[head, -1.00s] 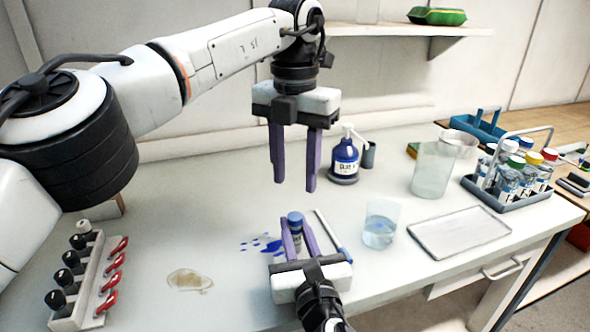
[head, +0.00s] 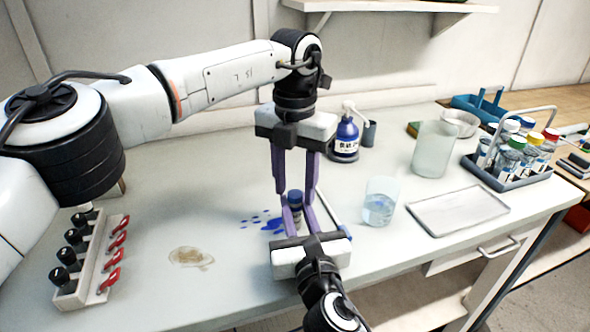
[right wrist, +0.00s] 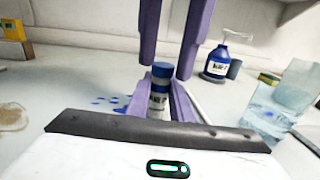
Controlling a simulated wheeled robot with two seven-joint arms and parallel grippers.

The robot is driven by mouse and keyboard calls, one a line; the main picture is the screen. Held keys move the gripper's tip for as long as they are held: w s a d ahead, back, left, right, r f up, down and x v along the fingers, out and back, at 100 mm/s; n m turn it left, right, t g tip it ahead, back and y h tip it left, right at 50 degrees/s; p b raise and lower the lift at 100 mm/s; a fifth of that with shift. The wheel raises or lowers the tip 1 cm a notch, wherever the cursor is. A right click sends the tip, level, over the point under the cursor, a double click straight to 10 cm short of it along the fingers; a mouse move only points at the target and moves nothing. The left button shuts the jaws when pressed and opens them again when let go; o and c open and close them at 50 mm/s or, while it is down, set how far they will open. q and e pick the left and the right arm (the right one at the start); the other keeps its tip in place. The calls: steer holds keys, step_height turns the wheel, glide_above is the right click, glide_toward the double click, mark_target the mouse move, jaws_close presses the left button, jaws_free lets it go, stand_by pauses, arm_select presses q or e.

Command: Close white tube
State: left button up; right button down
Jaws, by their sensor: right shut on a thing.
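A small tube (right wrist: 156,103) with a blue cap (right wrist: 162,69) and a pale lower body stands upright between the fingers of my right gripper (right wrist: 160,88), which is shut on it. In the head view the blue-topped tube (head: 295,199) shows near the front middle of the table. My left gripper (head: 296,197) points straight down from above. Its purple fingers are apart, with the tips on either side of the cap and visible gaps. Whether the tube's foot touches the table is hidden by my right gripper.
Blue spill marks (head: 262,224) lie left of the tube. A blue pump bottle (head: 346,138) stands behind, with a beaker of liquid (head: 379,203) and a tray (head: 458,210) to the right. A caddy of bottles (head: 512,180) is further right. A switch rack (head: 92,262) is at left.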

arm_select(q)
steer(key=shift+f, duration=0.1)
jaws_close()
stand_by(0.3)
steer(key=shift+o, duration=0.6)
jaws_free()
step_height(320, 180, up, 12)
steer(key=shift+s, duration=0.1)
